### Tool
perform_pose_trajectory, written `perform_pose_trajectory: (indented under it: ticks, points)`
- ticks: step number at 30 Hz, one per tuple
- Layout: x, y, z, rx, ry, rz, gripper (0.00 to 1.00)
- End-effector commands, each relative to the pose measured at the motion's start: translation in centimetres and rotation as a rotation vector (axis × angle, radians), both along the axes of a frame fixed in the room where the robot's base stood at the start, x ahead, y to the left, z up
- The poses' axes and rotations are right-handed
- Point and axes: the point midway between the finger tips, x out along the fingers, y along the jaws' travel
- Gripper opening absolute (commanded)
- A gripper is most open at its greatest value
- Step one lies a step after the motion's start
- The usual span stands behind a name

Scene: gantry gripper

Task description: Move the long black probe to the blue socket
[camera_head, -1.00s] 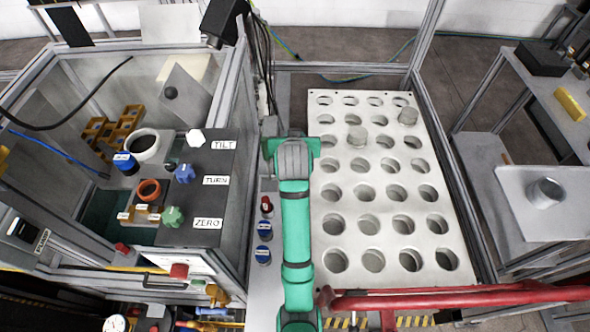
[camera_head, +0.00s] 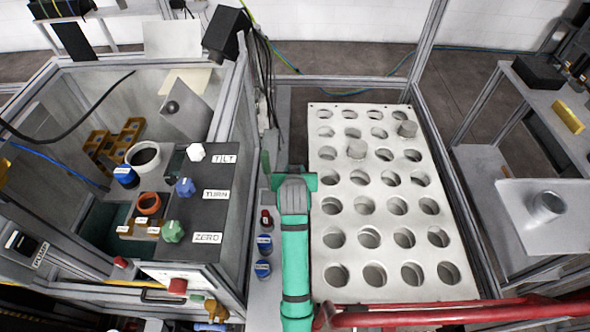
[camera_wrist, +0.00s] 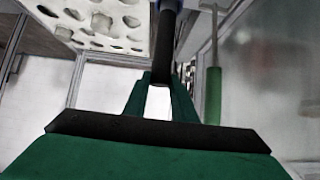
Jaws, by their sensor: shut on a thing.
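My gripper (camera_head: 293,184) is seen from above in the head view, left of the white perforated board; its fingertips are hidden there. In the wrist view my green gripper (camera_wrist: 160,92) is shut on the long black probe (camera_wrist: 165,50). The probe runs up out of the picture, with blue at its top end; I cannot tell if the blue is part of it. Two blue round pieces (camera_head: 264,243) and a red one (camera_head: 266,219) sit on the grey strip left of my arm. I cannot tell which is the blue socket.
The white perforated board (camera_head: 330,275) stands right of my arm, with two grey cylinders on it. A green handle (camera_wrist: 213,95) hangs right of the probe in the wrist view. A control panel (camera_head: 205,225) is at left. A red bar (camera_head: 450,312) crosses the front right.

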Motion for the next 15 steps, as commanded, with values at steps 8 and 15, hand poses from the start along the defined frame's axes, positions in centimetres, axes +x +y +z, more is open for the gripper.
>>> perform_pose_trajectory:
  ticks: [8, 15]
  points:
    - [0.0, -0.01, -0.23, 0.0, 0.0, 0.0, 0.43]
    - [0.01, -0.02, -0.17, 0.0, 0.0, 0.0, 0.43]
